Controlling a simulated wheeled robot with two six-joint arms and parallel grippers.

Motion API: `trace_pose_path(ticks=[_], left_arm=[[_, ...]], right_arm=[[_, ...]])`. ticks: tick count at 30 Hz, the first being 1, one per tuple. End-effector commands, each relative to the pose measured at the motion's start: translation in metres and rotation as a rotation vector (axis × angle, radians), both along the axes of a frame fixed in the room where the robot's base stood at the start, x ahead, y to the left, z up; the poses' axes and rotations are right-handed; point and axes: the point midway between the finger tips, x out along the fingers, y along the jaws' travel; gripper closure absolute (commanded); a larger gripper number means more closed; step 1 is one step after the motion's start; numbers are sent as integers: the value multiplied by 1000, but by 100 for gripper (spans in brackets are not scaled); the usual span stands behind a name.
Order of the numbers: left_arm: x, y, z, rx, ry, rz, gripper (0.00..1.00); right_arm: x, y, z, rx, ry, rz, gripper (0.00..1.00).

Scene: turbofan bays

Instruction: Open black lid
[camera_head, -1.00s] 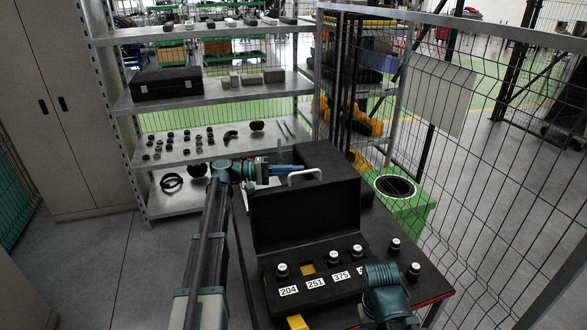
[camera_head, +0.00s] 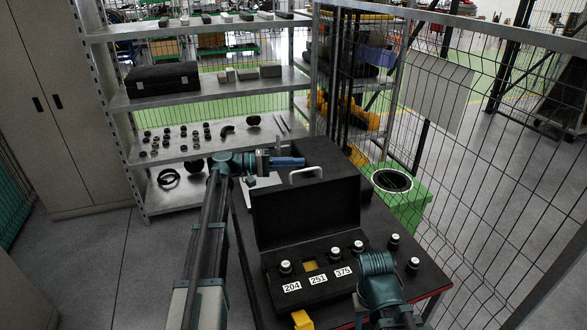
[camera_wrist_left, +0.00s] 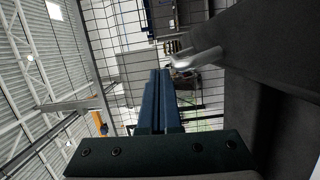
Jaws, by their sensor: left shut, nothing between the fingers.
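A black lid (camera_head: 308,206) stands upright at the back of a black case (camera_head: 345,292) on the table in the head view. Behind it is another dark box (camera_head: 340,160) with a pale, curved handle (camera_head: 306,174). My left gripper (camera_head: 303,162) is shut and empty, its blue fingers pointing right, close to the handle. In the left wrist view the shut fingers (camera_wrist_left: 160,73) lie left of the handle (camera_wrist_left: 195,60), which joins a large dark surface. Contact cannot be told. My right arm shows at the lower right; its gripper is not in view.
The case holds black-and-white knobs (camera_head: 335,253) and number labels (camera_head: 291,286). Two knobs (camera_head: 394,241) stand on the table (camera_head: 405,272) to the right. A green bin (camera_head: 412,208) and wire fence (camera_head: 490,200) stand right; a shelf (camera_head: 210,95) stands behind.

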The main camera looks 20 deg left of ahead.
Motion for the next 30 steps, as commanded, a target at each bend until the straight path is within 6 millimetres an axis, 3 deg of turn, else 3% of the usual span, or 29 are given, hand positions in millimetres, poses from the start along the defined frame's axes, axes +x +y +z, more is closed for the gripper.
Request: trace_pose_path(ticks=[3, 12, 18, 30], left_arm=[[-12, 28, 1, 0, 0, 5, 100], [-29, 76, 3, 0, 0, 5, 100], [-35, 91, 3, 0, 0, 3, 100], [-36, 93, 3, 0, 0, 2, 100]], right_arm=[[0, 0, 1, 0, 0, 0, 50], [0, 0, 3, 0, 0, 0, 50], [0, 0, 3, 0, 0, 0, 50], [0, 0, 3, 0, 0, 0, 50]])
